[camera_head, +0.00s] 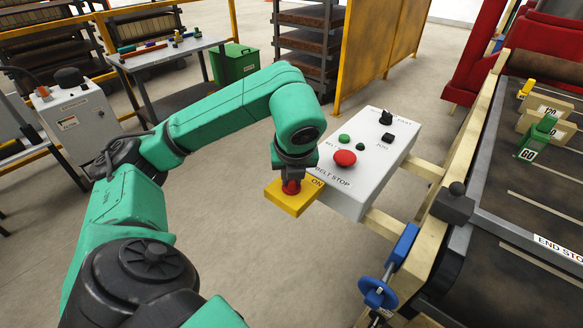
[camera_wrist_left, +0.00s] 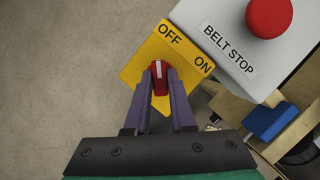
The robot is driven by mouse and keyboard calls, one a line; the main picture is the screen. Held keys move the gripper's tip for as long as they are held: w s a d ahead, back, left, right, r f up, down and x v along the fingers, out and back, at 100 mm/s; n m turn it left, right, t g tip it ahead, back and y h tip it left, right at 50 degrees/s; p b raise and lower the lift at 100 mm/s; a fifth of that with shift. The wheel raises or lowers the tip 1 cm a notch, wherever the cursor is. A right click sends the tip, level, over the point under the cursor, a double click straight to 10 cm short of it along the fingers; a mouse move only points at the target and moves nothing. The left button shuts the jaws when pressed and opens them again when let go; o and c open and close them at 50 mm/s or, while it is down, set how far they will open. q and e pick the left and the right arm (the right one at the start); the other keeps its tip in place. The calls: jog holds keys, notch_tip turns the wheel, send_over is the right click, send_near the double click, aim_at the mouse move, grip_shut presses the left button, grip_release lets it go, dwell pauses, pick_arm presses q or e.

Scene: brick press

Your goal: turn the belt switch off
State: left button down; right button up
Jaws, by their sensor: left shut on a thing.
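The belt switch is a red knob (camera_head: 291,188) on a yellow plate (camera_head: 298,204) marked OFF and ON, fixed beside the grey control box (camera_head: 372,190). In the left wrist view, the knob (camera_wrist_left: 159,76) sits between the purple fingers of my left gripper (camera_wrist_left: 161,72), which is shut on it. A white line on the knob points up, roughly toward the word OFF on the plate (camera_wrist_left: 137,70). In the head view, my left gripper (camera_head: 292,180) points down onto the knob and hides part of it. My right gripper is not in view.
A red belt stop button (camera_head: 345,158), a green button (camera_head: 344,138) and black knobs sit on the box close to my left wrist. A blue handwheel (camera_head: 378,293) and the conveyor frame stand at the right. Open floor (camera_head: 250,260) lies below the switch.

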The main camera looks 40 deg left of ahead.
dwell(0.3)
pick_arm(q)
jog(key=c, duration=0.8)
grip_release()
jog(key=shift+o, duration=0.2)
jog(key=p+v, duration=1)
jog(key=v, duration=0.4)
jog(key=shift+r, duration=0.25)
jog(key=shift+s+d, duration=0.1)
jog(key=shift+d, duration=0.05)
